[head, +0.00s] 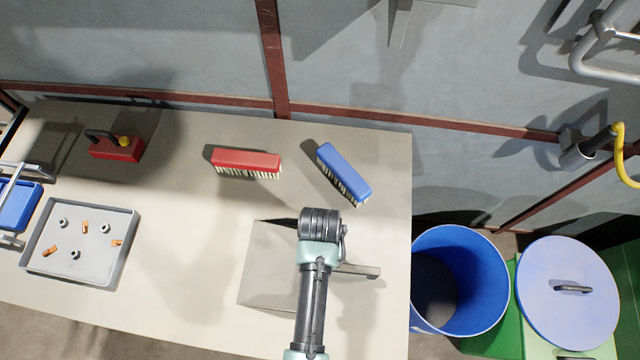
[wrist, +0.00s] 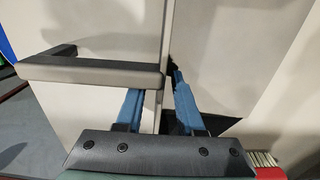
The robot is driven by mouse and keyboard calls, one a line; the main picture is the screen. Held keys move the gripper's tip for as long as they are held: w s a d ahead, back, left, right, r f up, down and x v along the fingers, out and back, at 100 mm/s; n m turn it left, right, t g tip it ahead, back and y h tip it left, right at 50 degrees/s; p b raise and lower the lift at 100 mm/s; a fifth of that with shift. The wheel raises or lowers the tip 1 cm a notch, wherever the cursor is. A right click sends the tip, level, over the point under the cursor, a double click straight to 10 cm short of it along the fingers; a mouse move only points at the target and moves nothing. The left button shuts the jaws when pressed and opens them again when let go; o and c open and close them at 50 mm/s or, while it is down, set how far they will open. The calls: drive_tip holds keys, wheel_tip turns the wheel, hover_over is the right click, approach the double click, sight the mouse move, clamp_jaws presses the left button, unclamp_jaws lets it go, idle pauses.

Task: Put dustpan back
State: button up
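What I take for the dustpan is a beige-grey, flat-sided piece (head: 265,270) on the right part of the table, with a bar-like handle (head: 362,271) pointing right. In the wrist view a dark-topped bar (wrist: 90,70), apparently this handle, crosses the left half beside pale panels. My gripper (wrist: 158,85) is over the handle, with its two blue fingers apart at their bases. The bar hides the left fingertip; the right finger is by the bar's end. Whether the fingers press on it I cannot tell. In the head view my wrist hides the fingers.
A red brush (head: 246,162) and a blue brush (head: 343,172) lie behind my gripper. A grey tray (head: 32,262) with nuts and copper bits is at left, near a red block with a black handle (head: 117,150). A blue bin (head: 486,258) stands right of the table.

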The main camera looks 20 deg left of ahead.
wheel_tip(320, 180, up, 12)
drive_tip(key=shift+f, duration=0.15)
drive_tip(key=shift+r, duration=0.3)
idle(0.5)
